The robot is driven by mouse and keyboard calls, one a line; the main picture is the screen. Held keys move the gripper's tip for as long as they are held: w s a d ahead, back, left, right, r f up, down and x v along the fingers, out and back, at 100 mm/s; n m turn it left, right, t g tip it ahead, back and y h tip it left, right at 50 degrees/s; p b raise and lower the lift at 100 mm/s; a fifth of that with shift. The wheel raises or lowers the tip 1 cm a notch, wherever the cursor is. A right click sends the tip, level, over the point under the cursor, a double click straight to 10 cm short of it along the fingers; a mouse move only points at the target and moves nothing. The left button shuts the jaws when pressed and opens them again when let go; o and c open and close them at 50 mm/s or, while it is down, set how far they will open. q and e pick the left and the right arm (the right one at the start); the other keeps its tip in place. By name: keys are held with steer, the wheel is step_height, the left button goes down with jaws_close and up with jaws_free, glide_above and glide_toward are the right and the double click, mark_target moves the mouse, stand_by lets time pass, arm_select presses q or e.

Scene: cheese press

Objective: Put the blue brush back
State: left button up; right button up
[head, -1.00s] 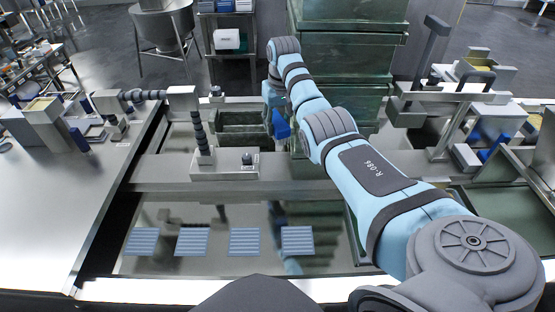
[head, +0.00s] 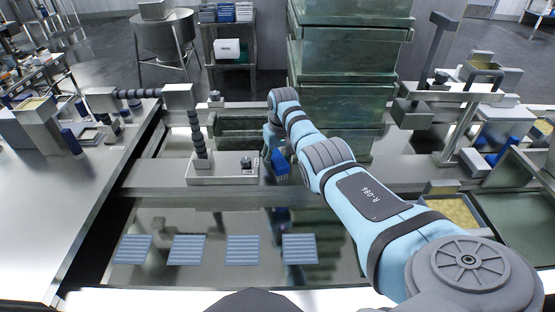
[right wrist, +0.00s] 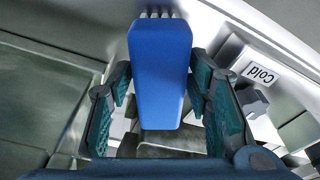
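The blue brush (head: 281,163) is in my right gripper (head: 274,138), above the metal ledge of the basin in the head view. In the right wrist view the brush's blue block (right wrist: 160,75) fills the space between the fingers of the right gripper (right wrist: 160,88), which close on its two sides. Pale bristle tufts (right wrist: 155,14) show at its far end. My left gripper is in no view.
A tap base (head: 222,168) with a dark ribbed pipe stands left of the brush. Green stacked crates (head: 343,70) rise behind. Several blue ribbed pads (head: 243,250) lie in front.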

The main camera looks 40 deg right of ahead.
mark_target(280, 161)
steer(key=shift+o, duration=0.2)
steer(key=shift+r, duration=0.1)
steer(key=shift+r, duration=0.25)
arm_select(q)
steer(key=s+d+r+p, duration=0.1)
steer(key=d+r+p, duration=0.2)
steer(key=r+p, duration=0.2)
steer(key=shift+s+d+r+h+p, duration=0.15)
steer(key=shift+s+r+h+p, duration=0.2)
steer(key=shift+p, duration=0.2)
arm_select(e)
step_height(280, 161, up, 12)
steer(key=s, duration=0.1)
steer(key=shift+s+a+f, duration=0.2)
steer(key=shift+s+f, duration=0.05)
steer(key=shift+s, duration=0.1)
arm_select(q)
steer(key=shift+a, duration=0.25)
